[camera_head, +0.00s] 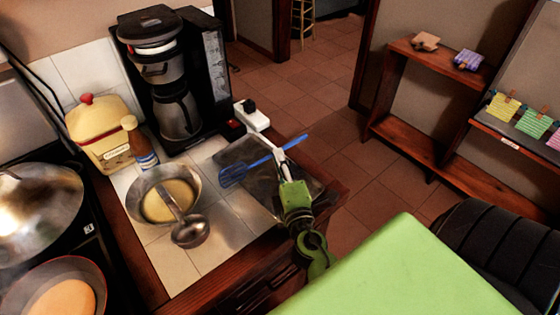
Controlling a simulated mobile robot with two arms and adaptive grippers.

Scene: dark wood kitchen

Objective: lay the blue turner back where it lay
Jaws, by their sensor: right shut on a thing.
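The blue turner (261,164) is in the head view, right of the middle of the counter. Its slotted head (233,175) points left and its handle (292,144) points up and right. My right gripper (280,155) is shut on the turner's handle. The turner is over or on a dark, shiny flat tray or board (256,196) at the counter's right end. I cannot tell whether it touches that surface. My left gripper is not in view.
A bowl (150,207) with yellow contents and a ladle (189,233) stands left of the turner. A coffee maker (175,110), a bottle (142,150) and a yellow canister (97,135) stand behind. Pans (38,205) are at the left. A white power strip (252,116) lies near the back edge.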

